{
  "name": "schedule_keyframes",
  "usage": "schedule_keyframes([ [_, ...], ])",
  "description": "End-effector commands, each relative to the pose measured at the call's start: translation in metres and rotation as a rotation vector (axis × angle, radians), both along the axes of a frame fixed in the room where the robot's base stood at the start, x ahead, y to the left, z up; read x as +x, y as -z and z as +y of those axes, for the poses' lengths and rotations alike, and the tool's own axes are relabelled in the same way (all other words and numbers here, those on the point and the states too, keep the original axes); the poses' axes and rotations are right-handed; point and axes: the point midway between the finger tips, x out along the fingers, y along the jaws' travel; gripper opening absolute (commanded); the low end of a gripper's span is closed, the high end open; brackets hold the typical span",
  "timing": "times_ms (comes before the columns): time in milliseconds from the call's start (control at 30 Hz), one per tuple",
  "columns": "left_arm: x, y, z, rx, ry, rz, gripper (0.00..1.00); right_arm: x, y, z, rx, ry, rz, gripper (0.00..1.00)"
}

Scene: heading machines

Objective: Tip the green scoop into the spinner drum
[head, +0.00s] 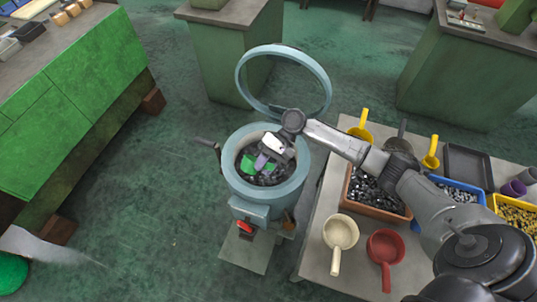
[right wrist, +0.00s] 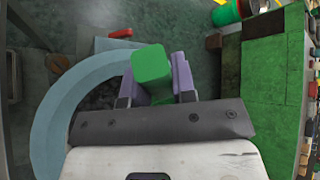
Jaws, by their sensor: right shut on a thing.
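The spinner drum (head: 233,185) is a round blue-grey tub standing left of the table, with dark metal pieces inside. Its ring-shaped lid (head: 322,75) stands raised behind it. My right gripper (head: 262,160) is over the drum's mouth, its purple fingers shut on the green scoop (head: 247,164). In the right wrist view the green scoop (right wrist: 152,70) shows between the fingers (right wrist: 155,82), beside the drum's curved rim (right wrist: 52,115). The scoop's bowl is mostly hidden, so its tilt and contents cannot be told.
The table (head: 318,250) right of the drum holds a cream scoop (head: 340,232), a red scoop (head: 385,246), a brown bin of dark pieces (head: 372,190), a blue bin (head: 460,190) and yellow scoops (head: 431,155). A green cabinet (head: 75,100) stands left. Floor between is clear.

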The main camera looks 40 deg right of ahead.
Motion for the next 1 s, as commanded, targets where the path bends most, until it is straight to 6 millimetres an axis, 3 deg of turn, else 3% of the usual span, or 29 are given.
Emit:
schedule_keyframes([
  [200, -0.002, 0.009, -0.001, -0.002, -0.001, 0.003, 0.40, -0.005, 0.008, 0.020, -0.271, -0.003, -0.081, 0.00],
  [267, -0.002, -0.010, -0.001, -0.002, -0.002, 0.011, 0.40, -0.005, 0.000, 0.022, -0.307, 0.002, -0.082, 0.00],
  [500, -0.002, -0.051, -0.001, -0.006, -0.003, 0.005, 0.40, -0.008, 0.008, 0.030, -0.449, 0.000, -0.119, 0.00],
  [1000, -0.002, -0.113, -0.001, -0.003, -0.001, 0.005, 0.40, -0.010, 0.007, 0.039, -0.691, 0.000, -0.184, 0.00],
])
